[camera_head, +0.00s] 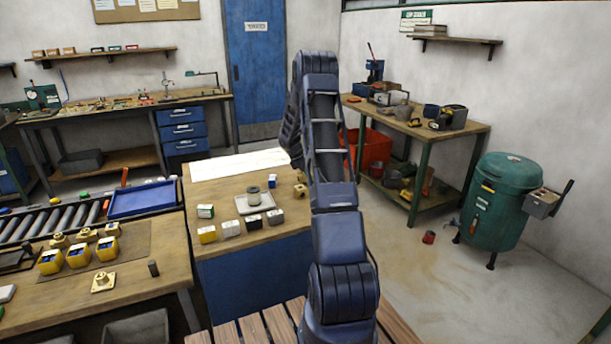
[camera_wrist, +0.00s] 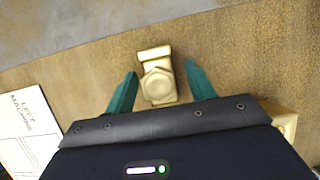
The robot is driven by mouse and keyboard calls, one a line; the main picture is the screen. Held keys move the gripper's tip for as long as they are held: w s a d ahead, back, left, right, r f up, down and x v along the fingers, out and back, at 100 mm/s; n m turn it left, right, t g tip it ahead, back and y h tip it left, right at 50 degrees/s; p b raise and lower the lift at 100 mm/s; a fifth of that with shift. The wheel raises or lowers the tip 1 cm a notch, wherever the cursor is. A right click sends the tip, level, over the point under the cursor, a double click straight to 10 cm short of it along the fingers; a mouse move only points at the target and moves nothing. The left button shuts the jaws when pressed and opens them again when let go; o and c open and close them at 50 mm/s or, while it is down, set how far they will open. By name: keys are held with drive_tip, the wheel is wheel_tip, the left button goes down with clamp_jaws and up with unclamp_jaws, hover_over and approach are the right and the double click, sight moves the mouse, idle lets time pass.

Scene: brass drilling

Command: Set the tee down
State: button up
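The brass tee (camera_wrist: 158,77) lies on a brown wooden top in the wrist view, with a hexagonal face toward the camera. My gripper (camera_wrist: 161,68) has its two green fingers apart, one on each side of the tee. A narrow gap shows between each finger and the brass, so the fingers do not appear to touch it. In the head view my own arm hides the gripper. A small brass piece (camera_head: 300,190) shows there beside my arm; I cannot tell whether it is the tee.
Another brass part (camera_wrist: 284,120) is partly hidden at my gripper's right. A sheet reading "LEFT MACHINE" (camera_wrist: 28,122) lies at the left. In the head view, small boxes (camera_head: 230,228) and a pale tray (camera_head: 243,208) stand on the middle bench. Bare wood surrounds the tee.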

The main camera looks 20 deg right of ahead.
drive_tip(key=v, duration=1.2)
drive_tip(key=s+a+r+m, duration=0.4)
drive_tip(key=s+a+r, duration=0.2)
drive_tip(key=s+r, duration=0.4)
drive_tip(key=s+a+r+m+t+y, duration=0.15)
drive_tip(key=s+a+r+m, duration=0.4)
drive_tip(key=s+r, duration=0.6)
drive_tip(key=s+a+m+t+y, duration=0.1)
drive_tip(key=s+a+m, duration=0.1)
drive_tip(key=s, duration=0.7)
drive_tip(key=s+a+f+m+t+y, duration=0.1)
drive_tip(key=s+a+m, duration=0.2)
drive_tip(key=s, duration=0.7)
drive_tip(key=s+a+f+m+t+y, duration=0.1)
drive_tip(key=s+a+m, duration=0.2)
drive_tip(key=s, duration=0.6)
drive_tip(key=shift+s+a, duration=0.3)
drive_tip(key=shift+a, duration=0.2)
drive_tip(key=shift+m, duration=0.25)
